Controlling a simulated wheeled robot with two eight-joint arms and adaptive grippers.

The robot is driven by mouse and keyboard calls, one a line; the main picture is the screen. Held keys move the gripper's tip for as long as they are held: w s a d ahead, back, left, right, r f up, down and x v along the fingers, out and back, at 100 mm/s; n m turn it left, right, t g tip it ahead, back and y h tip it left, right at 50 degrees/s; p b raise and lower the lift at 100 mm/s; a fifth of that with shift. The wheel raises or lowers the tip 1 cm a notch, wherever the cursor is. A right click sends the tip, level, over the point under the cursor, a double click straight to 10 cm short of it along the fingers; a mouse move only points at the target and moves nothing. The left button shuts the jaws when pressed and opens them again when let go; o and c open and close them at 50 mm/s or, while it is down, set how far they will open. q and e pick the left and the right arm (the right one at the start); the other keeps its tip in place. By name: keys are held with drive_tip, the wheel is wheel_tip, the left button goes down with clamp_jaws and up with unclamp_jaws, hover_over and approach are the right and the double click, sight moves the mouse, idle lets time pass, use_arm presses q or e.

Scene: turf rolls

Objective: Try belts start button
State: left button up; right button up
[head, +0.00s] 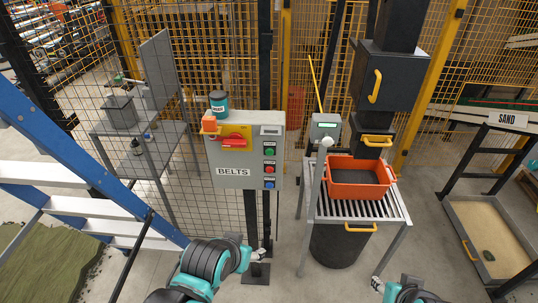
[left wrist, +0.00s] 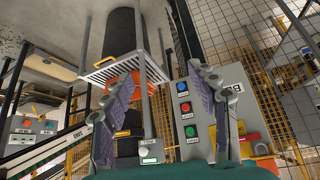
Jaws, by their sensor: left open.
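The grey BELTS control box (head: 222,181) is mounted on a post at the centre of the head view. Its right side has a green button (head: 269,151) on top, a red button (head: 269,169) below it and a blue button (head: 269,184) at the bottom. A red lever (head: 232,143) sits on a yellow plate. My left gripper (head: 261,254) is below the box, apart from it. In the upside-down left wrist view its fingers (left wrist: 160,78) are spread and empty, with the green button (left wrist: 190,131) visible near the right finger. My right gripper (head: 377,284) is small at the bottom; its jaws are unclear.
A teal jar (head: 218,103) stands on the box. An orange crate (head: 356,190) rests on a slatted stand (head: 398,208) to the right, under a dark hopper (head: 387,85). A blue ladder (head: 75,150) leans at left. Mesh fencing stands behind. A sand tray (head: 462,215) is far right.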

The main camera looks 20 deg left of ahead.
use_arm(q)
clamp_jaws()
idle(1.4)
